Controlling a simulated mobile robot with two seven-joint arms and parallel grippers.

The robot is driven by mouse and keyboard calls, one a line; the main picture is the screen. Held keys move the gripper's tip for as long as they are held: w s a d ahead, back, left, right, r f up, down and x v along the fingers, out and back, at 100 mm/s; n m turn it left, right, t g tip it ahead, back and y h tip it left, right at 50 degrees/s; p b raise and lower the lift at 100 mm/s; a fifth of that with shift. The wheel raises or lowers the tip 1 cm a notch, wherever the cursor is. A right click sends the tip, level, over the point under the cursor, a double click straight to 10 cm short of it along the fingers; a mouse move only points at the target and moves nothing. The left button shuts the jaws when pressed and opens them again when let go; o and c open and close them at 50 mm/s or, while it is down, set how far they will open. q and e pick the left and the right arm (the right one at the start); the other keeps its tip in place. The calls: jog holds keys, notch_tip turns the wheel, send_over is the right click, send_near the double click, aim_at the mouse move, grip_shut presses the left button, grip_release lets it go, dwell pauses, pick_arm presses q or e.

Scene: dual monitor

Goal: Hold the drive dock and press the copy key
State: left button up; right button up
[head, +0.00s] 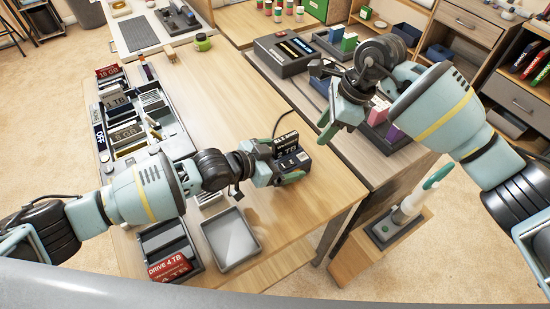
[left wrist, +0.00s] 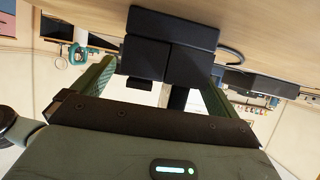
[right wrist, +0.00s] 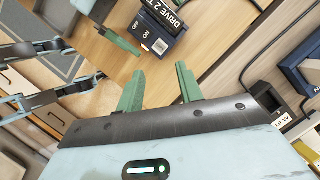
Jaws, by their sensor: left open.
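The drive dock (head: 293,163) is a dark block near the right edge of the wooden table, with a black drive (head: 284,144) labelled in white standing in it. My left gripper (head: 282,176) is open, with its fingers at either side of the dock. In the left wrist view the dark dock (left wrist: 170,58) lies between the two green fingers; contact cannot be told. My right gripper (head: 328,122) is open and empty, up and right of the dock. The right wrist view shows the dock (right wrist: 158,42) beyond its fingers (right wrist: 160,88), with small white markings; which is the copy key cannot be told.
A grey drive rack (head: 165,140) stands left on the table. An empty grey tray (head: 230,240) and a holder with a red drive (head: 168,268) are at the front. A lower bench at right holds a dark device (head: 284,54) and coloured boxes. A cable runs behind the dock.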

pick_arm(q)
jog(key=c, duration=1.4)
pick_arm(e)
jog(key=shift+c, duration=0.3)
pick_arm(q)
jog(key=shift+o, duration=0.2)
pick_arm(e)
grip_shut()
dwell(0.4)
